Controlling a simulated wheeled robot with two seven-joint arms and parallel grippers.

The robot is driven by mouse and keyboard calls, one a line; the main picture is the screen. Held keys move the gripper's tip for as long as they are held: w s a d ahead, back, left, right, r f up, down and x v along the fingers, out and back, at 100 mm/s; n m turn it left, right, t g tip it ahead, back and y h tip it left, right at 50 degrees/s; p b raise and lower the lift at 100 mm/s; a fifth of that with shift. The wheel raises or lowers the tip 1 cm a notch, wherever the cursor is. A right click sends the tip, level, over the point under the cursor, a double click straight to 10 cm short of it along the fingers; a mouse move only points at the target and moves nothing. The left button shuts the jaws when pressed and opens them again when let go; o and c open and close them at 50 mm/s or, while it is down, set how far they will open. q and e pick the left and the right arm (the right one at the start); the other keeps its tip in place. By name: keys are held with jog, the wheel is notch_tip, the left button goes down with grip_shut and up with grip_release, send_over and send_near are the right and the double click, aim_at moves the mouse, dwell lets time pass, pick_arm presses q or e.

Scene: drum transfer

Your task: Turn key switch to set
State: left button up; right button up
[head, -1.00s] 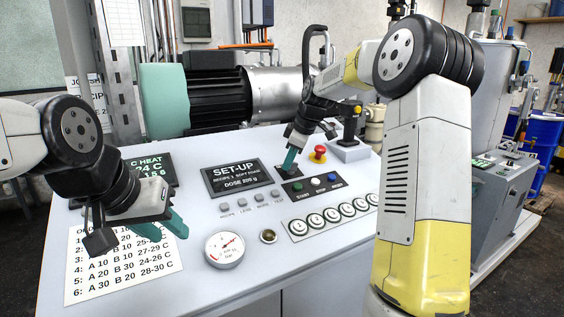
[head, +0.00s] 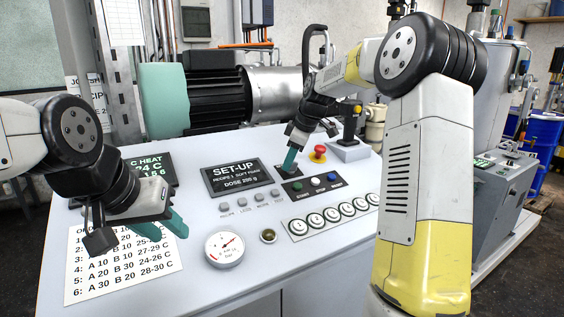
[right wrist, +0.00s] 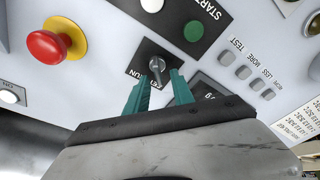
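The key switch (right wrist: 157,65) is a grey metal key on a black plate with white lettering that reads partly as SET and RUN. In the right wrist view my right gripper (right wrist: 160,84) has its two teal fingers apart, with the key between and just beyond their tips. I see a gap beside the key, so the fingers do not look closed on it. In the head view the right gripper (head: 290,158) is down at the black plate (head: 287,172), and its fingers hide the key. My left gripper (head: 163,224) is open and empty above the printed sheet.
A red emergency button (head: 318,152) stands close behind the right gripper. A pressure gauge (head: 224,249), a SET-UP display (head: 237,176) and a recipe sheet (head: 125,270) are on the grey console.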

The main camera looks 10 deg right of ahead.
jog(key=v, duration=0.7)
jog(key=shift+r, duration=0.1)
